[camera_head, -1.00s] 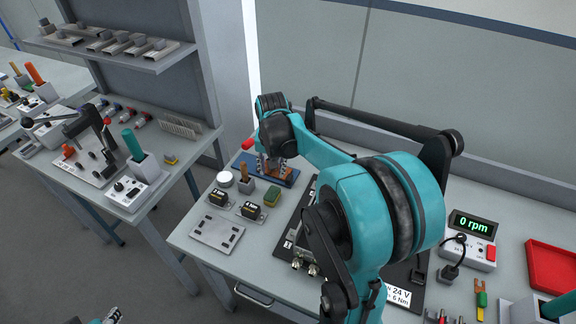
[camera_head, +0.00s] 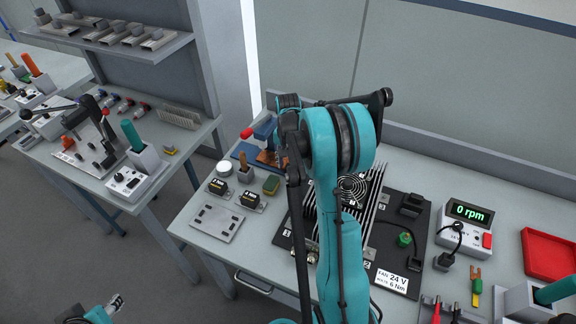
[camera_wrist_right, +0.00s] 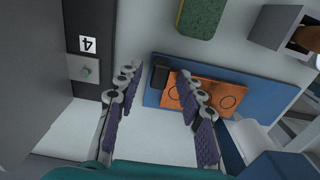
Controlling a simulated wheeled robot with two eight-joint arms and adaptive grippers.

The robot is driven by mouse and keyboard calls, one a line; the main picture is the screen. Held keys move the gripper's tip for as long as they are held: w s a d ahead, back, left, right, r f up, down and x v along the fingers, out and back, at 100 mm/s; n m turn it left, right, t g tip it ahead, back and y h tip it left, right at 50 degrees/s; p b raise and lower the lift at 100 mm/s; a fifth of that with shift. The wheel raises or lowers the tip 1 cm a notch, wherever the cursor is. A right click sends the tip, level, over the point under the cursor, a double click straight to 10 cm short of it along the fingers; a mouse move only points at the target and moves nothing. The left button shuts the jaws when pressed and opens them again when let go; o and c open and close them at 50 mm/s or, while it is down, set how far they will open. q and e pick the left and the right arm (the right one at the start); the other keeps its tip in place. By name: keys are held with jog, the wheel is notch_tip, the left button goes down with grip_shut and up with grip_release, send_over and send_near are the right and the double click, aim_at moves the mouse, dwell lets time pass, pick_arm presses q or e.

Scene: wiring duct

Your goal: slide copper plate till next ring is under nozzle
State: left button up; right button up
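The copper plate (camera_wrist_right: 232,90) lies on a blue base (camera_wrist_right: 278,98) in the right wrist view, with dark ring outlines on its face. Part of the plate (camera_head: 267,158) also shows beside my right arm in the head view. A black block (camera_wrist_right: 160,75) stands at the base's near end. My right gripper (camera_wrist_right: 158,76) is open; its fingers are on either side of the black block, and one overlaps the plate in the picture. I cannot tell whether it touches. The nozzle is not clearly visible. My left gripper (camera_head: 116,304) is at the lower left, away from the bench, its opening unclear.
A red-tipped lever (camera_head: 247,132) rises by the blue base. A green-yellow sponge (camera_head: 271,185), black boxes (camera_head: 250,199) and a metal plate (camera_head: 217,223) sit nearby. A red tray (camera_head: 550,254) is far right.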

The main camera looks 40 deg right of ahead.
grip_shut()
jog(key=shift+w+a+f, duration=0.1)
jog(key=shift+w+a, duration=0.2)
jog(key=shift+w, duration=0.3)
jog(key=shift+w+a+r, duration=0.1)
jog(key=shift+w+a, duration=0.25)
jog(key=shift+w, duration=0.3)
jog(key=shift+w+a+f, duration=0.1)
jog(key=shift+w+a, duration=0.2)
jog(key=shift+w, duration=0.3)
jog(key=shift+s, duration=0.1)
grip_release()
notch_tip(320, 180, up, 12)
